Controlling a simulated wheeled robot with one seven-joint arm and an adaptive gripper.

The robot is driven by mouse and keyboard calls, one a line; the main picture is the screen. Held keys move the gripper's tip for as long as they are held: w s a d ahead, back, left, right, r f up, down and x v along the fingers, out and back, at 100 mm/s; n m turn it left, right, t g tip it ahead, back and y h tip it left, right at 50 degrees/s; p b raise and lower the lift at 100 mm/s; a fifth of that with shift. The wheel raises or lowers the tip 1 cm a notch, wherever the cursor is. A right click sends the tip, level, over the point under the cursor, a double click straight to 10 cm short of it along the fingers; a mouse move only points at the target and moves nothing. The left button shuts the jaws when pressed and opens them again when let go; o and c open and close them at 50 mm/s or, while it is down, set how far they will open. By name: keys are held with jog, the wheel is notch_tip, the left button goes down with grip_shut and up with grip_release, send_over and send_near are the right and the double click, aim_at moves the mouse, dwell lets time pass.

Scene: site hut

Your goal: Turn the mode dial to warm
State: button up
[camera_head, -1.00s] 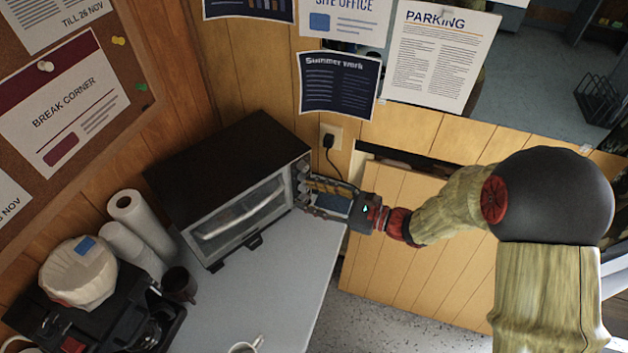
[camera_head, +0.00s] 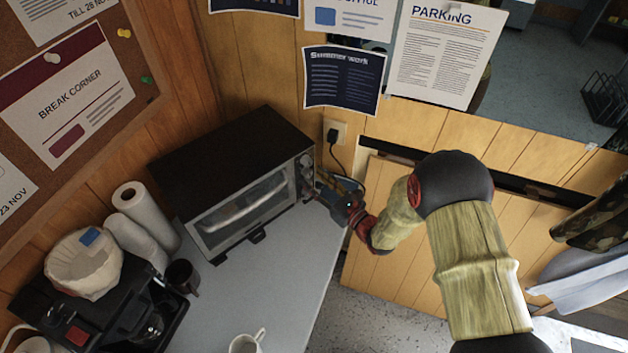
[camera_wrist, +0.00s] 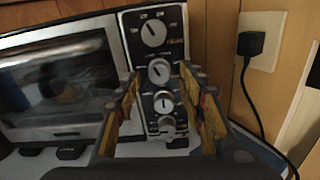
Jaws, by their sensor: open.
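The toaster oven (camera_head: 235,150) stands on the grey counter, its door shut. Its control panel carries several round dials in a column. The lower dials (camera_wrist: 164,102) sit between my fingers as seen by the camera. The labels are too small to read, so I cannot tell which is the mode dial. My gripper (camera_head: 330,193) is open in front of the panel, its fingers (camera_wrist: 162,84) on either side of the dial column. Contact cannot be made out.
A black plug sits in a wall socket (camera_wrist: 262,42) right of the oven, its cord hanging down. A coffee maker (camera_head: 95,310), paper rolls (camera_head: 145,215), a dark mug (camera_head: 181,277) and a white mug (camera_head: 246,342) stand on the counter (camera_head: 265,285). The counter's front middle is clear.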

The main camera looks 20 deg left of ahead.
jog(key=shift+w+a, duration=0.2)
jog(key=shift+a, duration=0.1)
jog(key=shift+c, duration=0.4)
grip_shut()
